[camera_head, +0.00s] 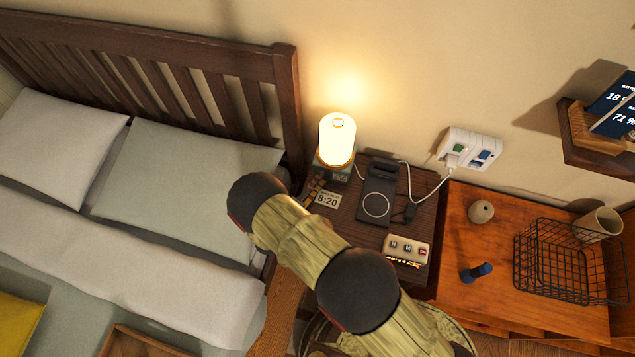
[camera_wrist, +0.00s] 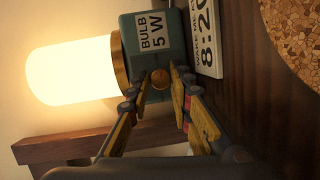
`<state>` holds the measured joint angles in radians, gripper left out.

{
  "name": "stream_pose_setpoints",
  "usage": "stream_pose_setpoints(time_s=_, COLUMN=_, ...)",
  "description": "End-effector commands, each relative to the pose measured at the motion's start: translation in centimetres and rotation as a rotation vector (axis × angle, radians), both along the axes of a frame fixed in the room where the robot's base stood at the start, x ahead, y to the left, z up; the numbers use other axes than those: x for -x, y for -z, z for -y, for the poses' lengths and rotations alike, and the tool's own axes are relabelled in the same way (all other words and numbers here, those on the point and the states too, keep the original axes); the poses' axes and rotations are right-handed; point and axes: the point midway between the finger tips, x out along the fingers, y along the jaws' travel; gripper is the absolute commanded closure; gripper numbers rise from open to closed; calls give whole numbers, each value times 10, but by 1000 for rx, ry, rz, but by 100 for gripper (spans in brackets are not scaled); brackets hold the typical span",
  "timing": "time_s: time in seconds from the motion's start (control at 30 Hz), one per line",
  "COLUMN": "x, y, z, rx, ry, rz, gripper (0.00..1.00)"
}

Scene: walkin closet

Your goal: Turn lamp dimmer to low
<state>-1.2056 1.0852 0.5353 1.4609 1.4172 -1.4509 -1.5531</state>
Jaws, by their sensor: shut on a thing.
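The lit lamp (camera_head: 338,138) stands on the dark nightstand beside the bed, and its glowing white shade (camera_wrist: 70,70) fills the left of the wrist view. Its teal base (camera_wrist: 182,45) carries a label reading "BULB 5 W". A small round brass-coloured dimmer knob (camera_wrist: 158,79) is on the front of the base. My gripper (camera_wrist: 159,87) is shut on the knob, one fingertip on each side. In the head view my gripper (camera_head: 313,190) is small and partly hidden behind my arm, and the knob cannot be made out.
A black charging pad (camera_head: 377,200) and a small box with buttons (camera_head: 407,249) are to the right. The bed's headboard (camera_head: 285,95) is close on the left. A wire basket (camera_head: 565,262) stands farther right.

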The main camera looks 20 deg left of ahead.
Motion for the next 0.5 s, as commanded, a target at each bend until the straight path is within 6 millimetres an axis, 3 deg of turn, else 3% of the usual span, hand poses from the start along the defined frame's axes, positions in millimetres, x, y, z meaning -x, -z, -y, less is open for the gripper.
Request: stream_pose_setpoints(time_s=0.5, x=1, y=3, z=-1, rx=136, ry=-3, rz=12, gripper=100)
